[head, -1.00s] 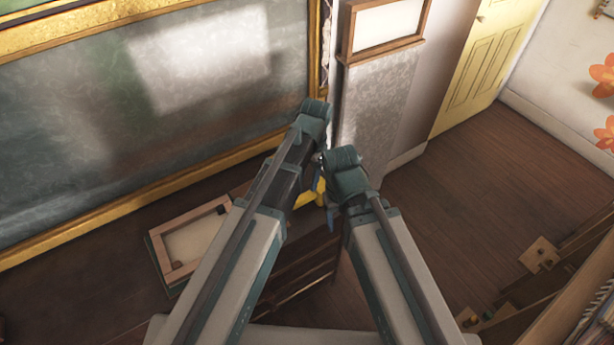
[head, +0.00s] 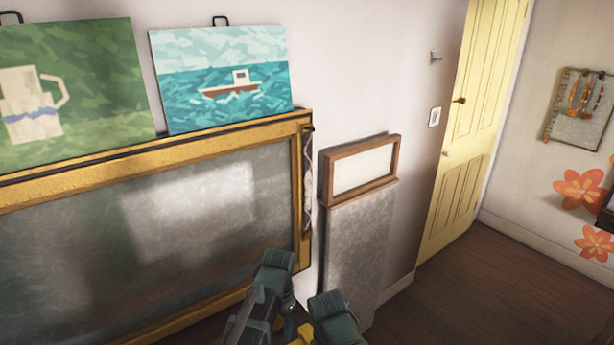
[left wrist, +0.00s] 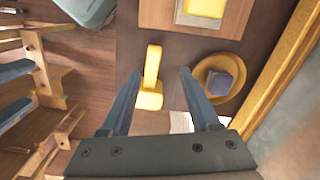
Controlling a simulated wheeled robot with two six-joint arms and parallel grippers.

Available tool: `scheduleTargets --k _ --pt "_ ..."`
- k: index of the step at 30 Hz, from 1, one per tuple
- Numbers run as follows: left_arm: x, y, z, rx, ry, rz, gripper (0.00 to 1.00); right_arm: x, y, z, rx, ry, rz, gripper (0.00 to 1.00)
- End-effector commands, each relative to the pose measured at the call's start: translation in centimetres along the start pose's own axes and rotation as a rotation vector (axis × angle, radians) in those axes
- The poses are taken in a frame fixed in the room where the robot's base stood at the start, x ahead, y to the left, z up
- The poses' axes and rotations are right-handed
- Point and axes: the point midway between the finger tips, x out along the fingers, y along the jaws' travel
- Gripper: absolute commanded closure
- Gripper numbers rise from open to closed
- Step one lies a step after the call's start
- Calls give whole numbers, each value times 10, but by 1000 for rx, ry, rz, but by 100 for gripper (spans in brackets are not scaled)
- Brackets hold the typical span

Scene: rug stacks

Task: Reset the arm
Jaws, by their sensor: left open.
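My left gripper (left wrist: 160,73) is open in the left wrist view, its two blue-grey fingers spread apart with nothing held between them. A yellow L-shaped object (left wrist: 151,75) shows beyond and between the fingers, over a dark wooden surface. In the head view, the upper joints of my two arms rise at the bottom edge, the left arm's (head: 275,262) beside the right arm's (head: 335,318). The fingers of my right gripper do not show.
A round tan dish (left wrist: 236,75) with a dark block (left wrist: 219,82) lies right of the fingers. Wooden racks (left wrist: 45,70) stand at left. In the head view, a gold-framed board (head: 305,125) and a yellow door (head: 470,150) stand behind; the floor (head: 480,270) at right is clear.

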Motion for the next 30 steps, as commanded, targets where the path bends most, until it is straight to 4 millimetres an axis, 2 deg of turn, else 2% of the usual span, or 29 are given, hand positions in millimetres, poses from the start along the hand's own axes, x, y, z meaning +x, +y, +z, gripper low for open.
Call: scheduleTargets --k 1,3,9,16,18,23,30 --pt "1 -4 22 -84 13 0 38 0 0 0 0 0 0 36" --pt "2 -11 40 -200 31 0 38 0 0 0 0 0 0 36" --pt "4 -24 78 -462 74 6 38 0 0 0 0 0 0 36" --pt "6 -31 113 -693 111 14 38 0 0 0 0 0 0 36" --pt "5 -21 103 -652 98 11 38 0 0 0 0 0 0 36" --pt "5 0 97 -592 74 1 38 0 0 0 0 0 0 36" --pt "4 40 89 -482 27 -19 38 0 0 0 0 0 0 36"
